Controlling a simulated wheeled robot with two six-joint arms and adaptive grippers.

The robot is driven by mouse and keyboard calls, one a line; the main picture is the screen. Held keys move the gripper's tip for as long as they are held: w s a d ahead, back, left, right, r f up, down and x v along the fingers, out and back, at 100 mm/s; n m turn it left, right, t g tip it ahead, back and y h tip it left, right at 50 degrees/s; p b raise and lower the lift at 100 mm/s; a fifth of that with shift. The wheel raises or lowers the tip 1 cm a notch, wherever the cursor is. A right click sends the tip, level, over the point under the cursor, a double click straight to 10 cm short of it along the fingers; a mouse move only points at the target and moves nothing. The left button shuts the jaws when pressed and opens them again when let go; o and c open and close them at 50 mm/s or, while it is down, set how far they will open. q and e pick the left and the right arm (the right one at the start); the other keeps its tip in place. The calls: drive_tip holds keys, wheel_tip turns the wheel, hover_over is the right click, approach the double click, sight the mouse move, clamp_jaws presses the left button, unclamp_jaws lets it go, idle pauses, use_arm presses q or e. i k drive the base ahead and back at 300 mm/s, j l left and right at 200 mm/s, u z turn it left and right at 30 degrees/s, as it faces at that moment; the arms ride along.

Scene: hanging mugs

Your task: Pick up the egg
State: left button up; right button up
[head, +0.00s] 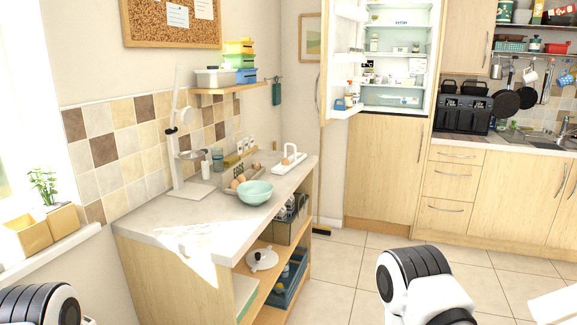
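Brown eggs (257,167) sit in a holder (226,171) on the counter. They are small in the head view, and I cannot count them surely. Another egg (240,179) shows just behind the rim of a teal bowl (254,193); the bowl partly hides that end of the holder. Only links of my two arms show along the bottom of the head view, well apart from the counter objects. Neither gripper's fingers can be seen.
The counter (180,222) has a bare front-left part. A white rack (290,162) stands at the right end. Open shelves below hold a lidded pot (262,259). The fridge (398,55) is open. Floor tiles (345,270) are clear.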

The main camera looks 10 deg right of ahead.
sight(234, 183)
drive_tip(key=k, duration=0.95)
drive_tip(key=k+l+u, duration=0.1)
drive_tip(key=u, duration=2.2)
drive_tip(key=l, duration=1.15)
drive_tip(key=l+u, duration=0.1)
drive_tip(key=l, duration=1.05)
drive_tip(key=k+l, duration=0.15)
drive_tip(key=l, duration=1)
drive_tip(key=l+u, duration=0.1)
drive_tip(key=l, duration=1.05)
drive_tip(key=k, duration=0.05)
